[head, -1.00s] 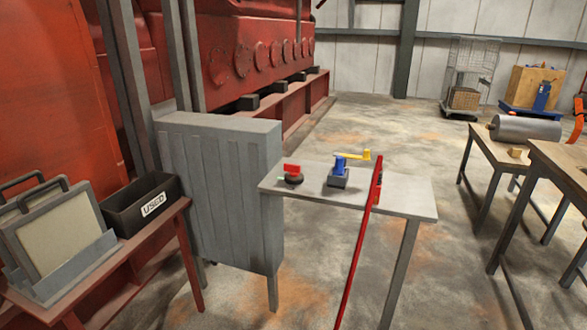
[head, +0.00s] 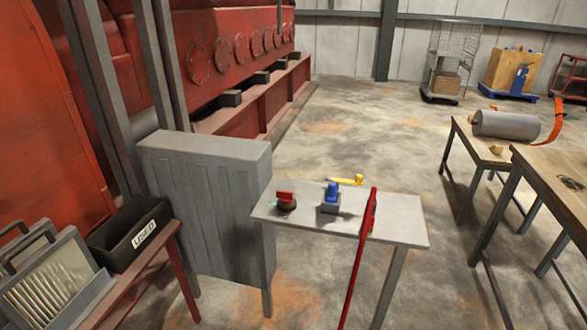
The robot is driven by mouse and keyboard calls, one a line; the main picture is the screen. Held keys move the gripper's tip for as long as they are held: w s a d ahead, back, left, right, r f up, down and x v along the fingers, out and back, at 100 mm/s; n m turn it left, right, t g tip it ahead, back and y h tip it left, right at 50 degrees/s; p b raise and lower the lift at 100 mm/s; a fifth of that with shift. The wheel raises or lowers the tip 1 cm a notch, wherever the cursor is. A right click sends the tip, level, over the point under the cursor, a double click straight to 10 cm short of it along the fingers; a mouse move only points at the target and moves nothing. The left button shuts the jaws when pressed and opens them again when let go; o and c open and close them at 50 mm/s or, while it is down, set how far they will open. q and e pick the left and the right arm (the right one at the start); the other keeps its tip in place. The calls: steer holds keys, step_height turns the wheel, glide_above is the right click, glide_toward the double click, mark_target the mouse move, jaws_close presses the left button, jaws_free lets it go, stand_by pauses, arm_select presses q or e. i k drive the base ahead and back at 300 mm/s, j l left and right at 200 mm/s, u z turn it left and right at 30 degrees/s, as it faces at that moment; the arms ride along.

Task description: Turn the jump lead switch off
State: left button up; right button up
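A small grey table (head: 398,222) stands in the middle of the head view. Near its left end is a red-handled rotary switch (head: 285,197) on a dark round base, with a small green mark beside it. It looks like the jump lead switch, but I can read no label and cannot tell its setting. To its right is a blue knob (head: 332,191) on a grey block. Neither of my grippers is in view.
A yellow lever (head: 346,180) and a long red bar (head: 362,250) are at the table. A grey ribbed cabinet (head: 205,205) stands left of it. A black bin marked USED (head: 128,232) sits on a red bench. Wooden benches (head: 545,175) are at right. Open floor lies behind the table.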

mark_target(286, 197)
steer(key=i+j+z, duration=0.2)
steer(key=i+j, duration=0.15)
steer(key=i+j+z, duration=0.25)
steer(key=i+j, duration=0.2)
steer(key=i+j+z, duration=0.2)
steer(key=i+j, duration=0.15)
steer(key=j, duration=0.15)
steer(key=i+j+z, duration=0.25)
steer(key=j, duration=0.3)
steer(key=i+l, duration=0.05)
